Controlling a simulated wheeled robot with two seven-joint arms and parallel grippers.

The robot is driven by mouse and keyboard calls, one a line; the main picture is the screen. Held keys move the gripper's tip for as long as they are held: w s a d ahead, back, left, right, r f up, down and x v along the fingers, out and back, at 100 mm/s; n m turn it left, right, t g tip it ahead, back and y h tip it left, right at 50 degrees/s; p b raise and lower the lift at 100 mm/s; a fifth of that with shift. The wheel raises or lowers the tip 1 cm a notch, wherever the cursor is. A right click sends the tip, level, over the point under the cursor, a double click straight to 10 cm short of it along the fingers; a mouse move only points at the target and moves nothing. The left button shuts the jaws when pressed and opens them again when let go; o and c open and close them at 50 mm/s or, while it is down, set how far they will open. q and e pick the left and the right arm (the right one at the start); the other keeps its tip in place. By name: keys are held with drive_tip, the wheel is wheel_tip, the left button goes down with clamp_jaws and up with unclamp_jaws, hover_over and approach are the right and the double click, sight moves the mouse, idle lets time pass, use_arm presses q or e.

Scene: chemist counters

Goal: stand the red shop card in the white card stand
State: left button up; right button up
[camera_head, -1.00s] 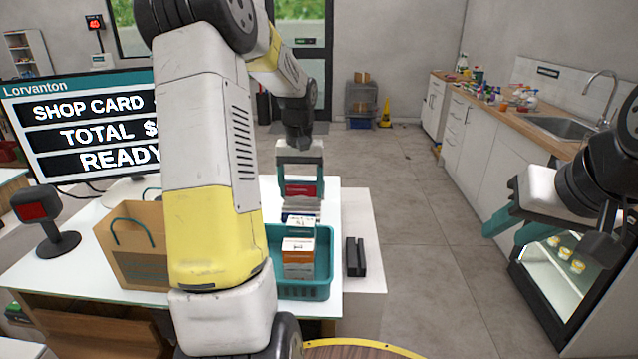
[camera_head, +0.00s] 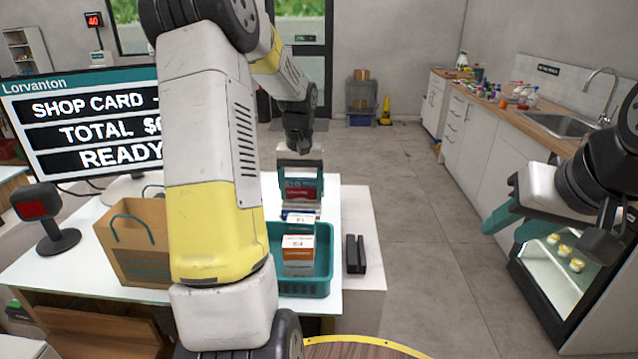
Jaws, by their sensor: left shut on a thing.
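My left gripper (camera_head: 301,180) points down over the far part of the white counter. It is shut on the red shop card (camera_head: 304,189), whose dark red face shows between the teal fingers. A pale, whitish-grey piece (camera_head: 302,207) shows just below the card, behind the basket; it may be the white card stand. I cannot tell whether the card touches it. My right gripper (camera_head: 513,229) is at the right, away from the counter, with its teal fingers apart and empty.
A teal basket (camera_head: 318,285) holds boxes, including an orange and white one (camera_head: 298,255). A black slotted block (camera_head: 355,254) stands to its right. A paper bag (camera_head: 137,240), a scanner (camera_head: 45,222) and a screen (camera_head: 85,125) are at the left. The counter's right strip is mostly clear.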

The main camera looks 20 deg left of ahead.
use_arm(q)
drive_tip(key=o, duration=1.3)
drive_tip(key=shift+o, duration=0.2)
wheel_tip(320, 180, up, 16)
drive_tip(key=shift+f, duration=0.1)
idle(0.6)
